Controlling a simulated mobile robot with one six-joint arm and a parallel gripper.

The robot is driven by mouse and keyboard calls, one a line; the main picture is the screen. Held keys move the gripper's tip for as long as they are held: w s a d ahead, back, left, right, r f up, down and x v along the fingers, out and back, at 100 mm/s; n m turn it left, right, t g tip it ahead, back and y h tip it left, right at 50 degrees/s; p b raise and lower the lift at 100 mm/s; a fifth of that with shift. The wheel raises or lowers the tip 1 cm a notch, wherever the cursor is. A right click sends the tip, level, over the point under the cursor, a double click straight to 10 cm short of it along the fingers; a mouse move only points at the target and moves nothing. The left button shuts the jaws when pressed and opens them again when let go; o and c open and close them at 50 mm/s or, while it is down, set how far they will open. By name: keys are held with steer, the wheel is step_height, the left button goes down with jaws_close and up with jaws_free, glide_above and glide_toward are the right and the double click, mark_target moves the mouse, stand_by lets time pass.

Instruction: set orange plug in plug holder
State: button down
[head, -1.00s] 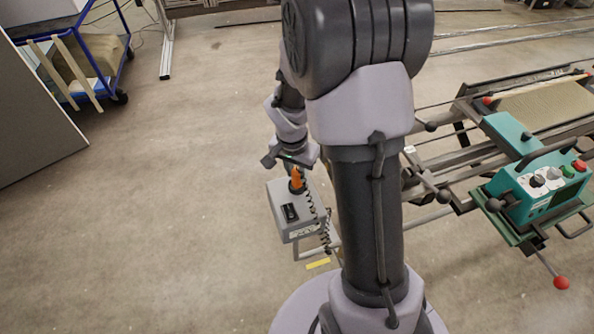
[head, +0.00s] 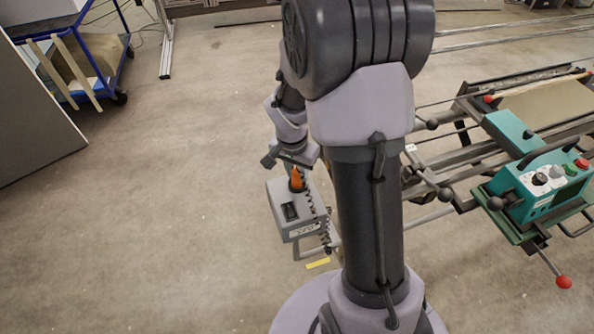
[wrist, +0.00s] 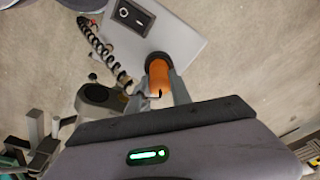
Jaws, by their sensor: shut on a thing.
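The orange plug (head: 296,179) stands upright at the top of a grey box (head: 290,214). In the wrist view the orange plug (wrist: 158,76) sits between the two fingers of my gripper (wrist: 161,80), which is shut on it. The plug's lower end meets the grey box (wrist: 185,45) there, and a dark ring shows around it. I cannot tell how deep it is seated. In the head view my gripper (head: 297,166) is above the box, directly over the plug. The plug holder cannot be told apart clearly.
A coiled black cable (wrist: 103,45) hangs beside the box. A black switch (head: 290,211) is on the box's face. A teal control unit (head: 541,190) and a machine frame stand at the right. A blue cart (head: 75,55) is at the upper left.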

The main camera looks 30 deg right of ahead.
steer(key=shift+f, duration=0.25)
stand_by(0.7)
steer(key=c, duration=1.1)
jaws_free()
